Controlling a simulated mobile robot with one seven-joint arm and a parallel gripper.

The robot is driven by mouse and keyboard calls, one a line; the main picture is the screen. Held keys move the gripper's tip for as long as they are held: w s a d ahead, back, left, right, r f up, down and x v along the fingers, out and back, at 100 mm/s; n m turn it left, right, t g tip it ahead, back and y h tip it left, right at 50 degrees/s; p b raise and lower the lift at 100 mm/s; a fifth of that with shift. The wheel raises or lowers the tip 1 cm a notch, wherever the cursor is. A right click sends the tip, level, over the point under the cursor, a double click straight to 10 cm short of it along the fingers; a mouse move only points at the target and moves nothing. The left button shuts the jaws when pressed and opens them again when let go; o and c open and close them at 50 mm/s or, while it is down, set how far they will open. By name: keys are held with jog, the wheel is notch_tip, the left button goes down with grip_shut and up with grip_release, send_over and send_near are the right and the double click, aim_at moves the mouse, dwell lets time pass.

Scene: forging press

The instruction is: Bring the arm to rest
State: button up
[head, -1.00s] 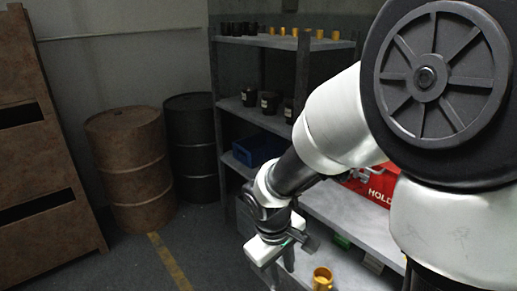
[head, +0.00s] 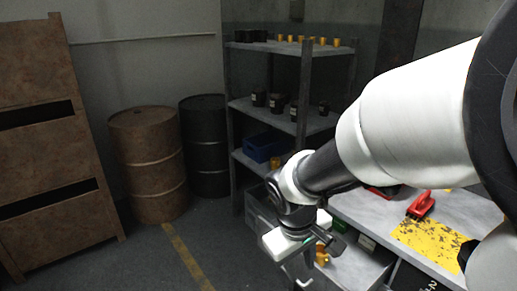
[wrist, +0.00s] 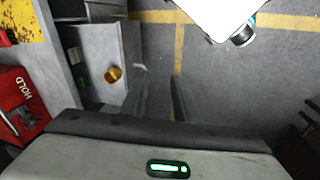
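My arm reaches in from the right in the head view, bent down at the wrist. My gripper (head: 306,272) hangs low in front of the shelf and workbench, partly hidden by its own wrist. The cup also shows in the head view (head: 321,256), just beside the gripper.
The workbench (head: 365,208) bears a yellow patch (head: 432,240) and a red tool (head: 421,204). Shelves (head: 292,122), a black drum (head: 205,145) and a rusty drum (head: 150,165) stand behind. Floor at left is clear.

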jog(key=s+d+r+m+t+p, duration=0.1)
jog(key=s+r+m+p, duration=0.1)
jog(key=r, duration=0.5)
jog(key=s+d+r+m+t+y+p, duration=0.1)
jog(key=s+d+r+m+p, duration=0.1)
jog(key=r, duration=0.6)
jog(key=s+d+r+m+t+p, duration=0.1)
jog(key=s+r+p, duration=0.3)
jog(key=r, duration=0.4)
jog(key=shift+s+d+r+m+t+y, duration=0.15)
jog(key=shift+s+d+m+t+y, duration=0.25)
jog(key=shift+s, duration=0.5)
jog(key=shift+d, duration=0.1)
